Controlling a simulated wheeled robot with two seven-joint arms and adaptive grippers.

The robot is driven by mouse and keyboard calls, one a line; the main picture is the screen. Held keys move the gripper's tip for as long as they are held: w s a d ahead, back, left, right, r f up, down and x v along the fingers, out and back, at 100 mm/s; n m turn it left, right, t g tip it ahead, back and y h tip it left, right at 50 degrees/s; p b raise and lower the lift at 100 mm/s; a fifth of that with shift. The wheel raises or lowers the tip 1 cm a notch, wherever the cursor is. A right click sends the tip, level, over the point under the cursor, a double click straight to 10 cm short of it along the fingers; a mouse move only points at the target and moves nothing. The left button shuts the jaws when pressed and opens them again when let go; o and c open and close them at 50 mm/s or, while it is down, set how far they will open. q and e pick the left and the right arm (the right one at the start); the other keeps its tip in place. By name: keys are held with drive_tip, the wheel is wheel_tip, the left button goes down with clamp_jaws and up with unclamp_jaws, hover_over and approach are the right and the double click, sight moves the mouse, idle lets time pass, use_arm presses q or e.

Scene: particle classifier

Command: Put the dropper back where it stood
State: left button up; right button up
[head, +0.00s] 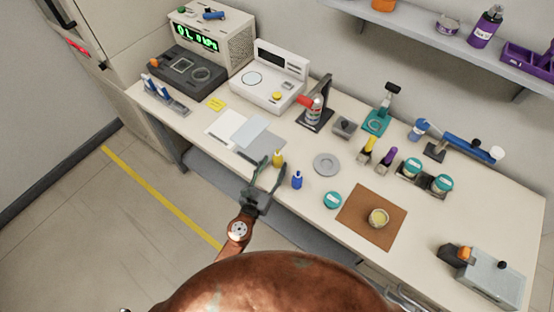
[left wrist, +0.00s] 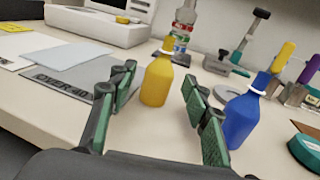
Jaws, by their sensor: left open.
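A yellow dropper bottle (head: 278,159) with a white collar stands upright near the table's front edge. It also shows in the left wrist view (left wrist: 157,82), in line with the gap between the fingers. A blue dropper bottle (head: 297,181) stands upright just to its right and appears beside the right finger in the left wrist view (left wrist: 242,120). My left gripper (head: 273,168) is open and empty, its fingertips close to the yellow bottle. I cannot tell whether they touch it. Which bottle is the task's dropper is not clear. My right gripper is not in view.
Grey and white sheets (head: 262,140) lie left of the bottles. A grey disc (head: 326,164) lies behind them. A teal-lidded jar (head: 332,200) and a brown mat (head: 357,226) with a small dish (head: 378,218) are to the right. Yellow and purple-topped items (head: 385,163) stand farther back.

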use_arm(q)
drive_tip(key=b+v, duration=0.1)
drive_tip(key=v, duration=0.7)
drive_tip(key=shift+s+a, duration=0.15)
drive_tip(key=shift+s, duration=0.1)
idle(0.9)
